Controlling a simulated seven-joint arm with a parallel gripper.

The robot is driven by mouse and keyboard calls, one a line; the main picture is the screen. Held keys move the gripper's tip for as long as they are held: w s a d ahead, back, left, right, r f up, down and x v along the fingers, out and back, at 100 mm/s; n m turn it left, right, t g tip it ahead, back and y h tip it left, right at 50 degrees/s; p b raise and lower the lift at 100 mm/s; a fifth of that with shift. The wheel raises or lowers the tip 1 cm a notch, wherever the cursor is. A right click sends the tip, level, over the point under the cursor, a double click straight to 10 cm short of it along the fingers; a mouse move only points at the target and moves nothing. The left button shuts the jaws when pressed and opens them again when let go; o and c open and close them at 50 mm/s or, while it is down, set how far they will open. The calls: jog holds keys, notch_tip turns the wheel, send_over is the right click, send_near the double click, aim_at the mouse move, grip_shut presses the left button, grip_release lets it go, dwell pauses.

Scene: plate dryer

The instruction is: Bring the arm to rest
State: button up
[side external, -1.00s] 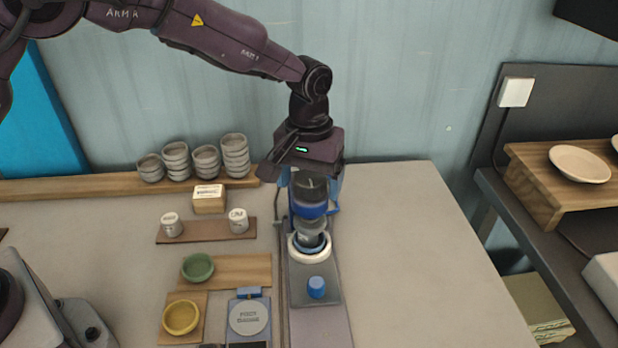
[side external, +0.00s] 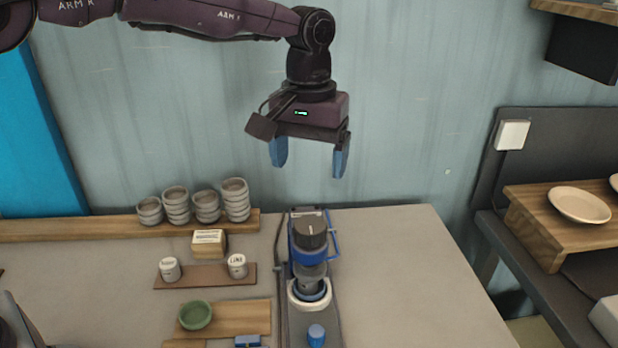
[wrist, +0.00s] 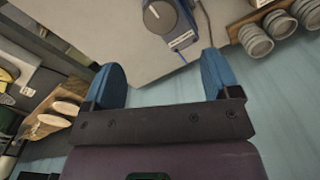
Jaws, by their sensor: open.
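My gripper (side external: 308,160) hangs in the air above the back of the table, in front of the wall. Its two blue fingers are spread wide with nothing between them, and they also show in the wrist view (wrist: 162,84). Below it stands the blue and grey device with a dark knob (side external: 309,232), upright on a dark base and apart from the fingers. The knob and a labelled edge of the device (wrist: 160,17) show at the top of the wrist view.
Stacked grey bowls (side external: 206,205) stand on a wooden ledge at the left. A green bowl (side external: 195,315) sits on a wooden board in front. A wooden rack (side external: 535,220) with pale plates is on the right. The table right of the device is clear.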

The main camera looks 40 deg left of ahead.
jog(key=shift+r, duration=0.15)
jog(key=s+a+r+m+t, duration=0.2)
jog(key=s+a, duration=0.6)
jog(key=s, duration=0.5)
jog(key=s+a+r+m+t, duration=0.1)
jog(key=s+a+r+t, duration=0.2)
jog(key=s+a, duration=0.4)
jog(key=s, duration=0.6)
jog(key=shift+s+a+r+m+t, duration=0.3)
jog(key=shift+s+a+r+m, duration=0.05)
jog(key=shift+m, duration=0.05)
jog(key=shift+c, duration=0.2)
